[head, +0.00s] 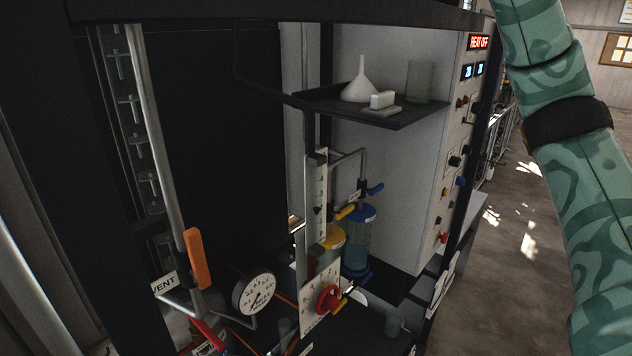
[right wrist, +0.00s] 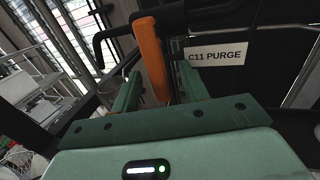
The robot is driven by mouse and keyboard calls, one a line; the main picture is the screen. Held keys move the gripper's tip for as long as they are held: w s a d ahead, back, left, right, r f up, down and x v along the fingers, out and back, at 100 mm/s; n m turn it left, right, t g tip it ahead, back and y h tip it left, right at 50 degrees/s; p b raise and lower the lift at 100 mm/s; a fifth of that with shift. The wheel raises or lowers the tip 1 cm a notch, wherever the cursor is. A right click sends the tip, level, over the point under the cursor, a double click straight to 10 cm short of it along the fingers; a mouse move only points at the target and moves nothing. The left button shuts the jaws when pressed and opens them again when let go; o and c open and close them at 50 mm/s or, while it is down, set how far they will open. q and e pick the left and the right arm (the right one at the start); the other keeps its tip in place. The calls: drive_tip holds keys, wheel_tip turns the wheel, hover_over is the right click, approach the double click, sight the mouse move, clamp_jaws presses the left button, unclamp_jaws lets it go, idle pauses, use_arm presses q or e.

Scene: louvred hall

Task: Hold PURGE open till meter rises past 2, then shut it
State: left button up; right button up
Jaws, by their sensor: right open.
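In the right wrist view, my right gripper (right wrist: 160,92) is open, with its two green fingers on either side of an orange lever handle (right wrist: 152,58). I cannot tell whether either finger touches it. A white C11 PURGE label (right wrist: 215,54) sits just right of the handle. In the head view, only my right arm shows at the right; its gripper is outside the picture. A round white gauge (head: 257,293) with a dark needle is low in the head view; its reading is too small to read. An upright scale tube (head: 320,195) stands behind it. My left gripper is not in view.
Another orange lever (head: 196,258) stands above a VENT label (head: 165,284). A red knob (head: 328,298) sits on a white dial plate. A shelf (head: 385,118) holds a funnel and a beaker. A HEAT OFF display (head: 479,42) is on the cabinet. Floor is clear at right.

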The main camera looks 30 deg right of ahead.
drive_tip(key=v, duration=0.4)
drive_tip(key=a+b+v, duration=0.1)
drive_tip(key=v, duration=0.1)
drive_tip(key=shift+s+d, duration=0.3)
drive_tip(key=shift+s, duration=0.3)
drive_tip(key=b+v, duration=0.2)
drive_tip(key=v, duration=1.4)
drive_tip(key=shift+d, duration=0.2)
